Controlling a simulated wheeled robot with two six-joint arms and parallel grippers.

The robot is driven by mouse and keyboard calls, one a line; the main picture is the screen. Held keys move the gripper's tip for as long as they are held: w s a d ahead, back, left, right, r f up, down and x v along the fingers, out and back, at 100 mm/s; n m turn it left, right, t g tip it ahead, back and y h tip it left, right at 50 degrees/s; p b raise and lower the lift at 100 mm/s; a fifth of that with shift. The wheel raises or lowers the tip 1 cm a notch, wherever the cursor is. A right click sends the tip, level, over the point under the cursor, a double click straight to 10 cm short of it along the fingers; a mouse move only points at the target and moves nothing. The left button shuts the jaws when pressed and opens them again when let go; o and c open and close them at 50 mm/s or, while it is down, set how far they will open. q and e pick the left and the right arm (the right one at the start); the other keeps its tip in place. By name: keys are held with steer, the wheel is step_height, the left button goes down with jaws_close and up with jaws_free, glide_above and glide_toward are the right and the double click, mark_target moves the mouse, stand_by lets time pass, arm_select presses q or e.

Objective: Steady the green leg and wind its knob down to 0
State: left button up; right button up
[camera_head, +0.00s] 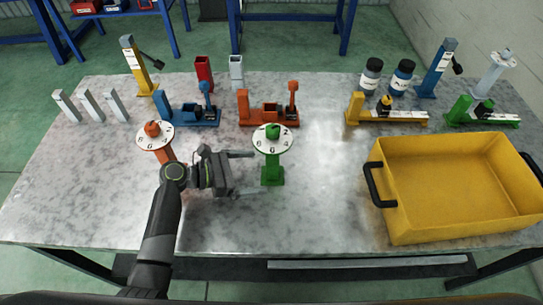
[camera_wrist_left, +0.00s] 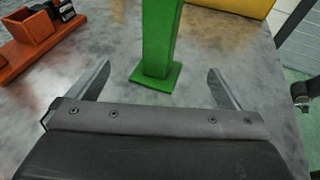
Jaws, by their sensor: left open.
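The green leg (camera_head: 272,172) stands upright on the table, with a round white numbered dial (camera_head: 272,147) and a green knob (camera_head: 273,131) on top. Its post (camera_wrist_left: 161,35) and square foot also show in the left wrist view, ahead of and between the fingertips. My left gripper (camera_head: 246,174) is open, its two fingers pointing at the leg from the left. In the left wrist view its fingers (camera_wrist_left: 158,75) are spread wide with nothing between them. The dial and knob are out of that view. My right gripper is in neither view.
An orange leg (camera_head: 164,154) with a similar dial stands just left, behind my left wrist. A yellow crate (camera_head: 453,232) fills the right side. Blue (camera_head: 179,119) and orange (camera_head: 261,120) fixtures stand behind. The table is clear between the green leg and the crate.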

mark_target(268, 170)
arm_select(q)
steer(key=x, duration=0.4)
steer(key=shift+w+d, duration=0.15)
steer(key=shift+w, duration=0.05)
steer(key=shift+w+d+f, duration=0.1)
steer(key=shift+d+f, duration=0.1)
steer(key=shift+d, duration=0.2)
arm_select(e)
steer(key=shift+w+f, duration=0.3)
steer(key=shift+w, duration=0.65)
arm_select(q)
steer(key=shift+c, duration=0.3)
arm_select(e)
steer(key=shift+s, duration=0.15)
arm_select(q)
steer(key=shift+c, duration=1.1)
steer(key=c, duration=1.5)
steer(key=o, duration=1)
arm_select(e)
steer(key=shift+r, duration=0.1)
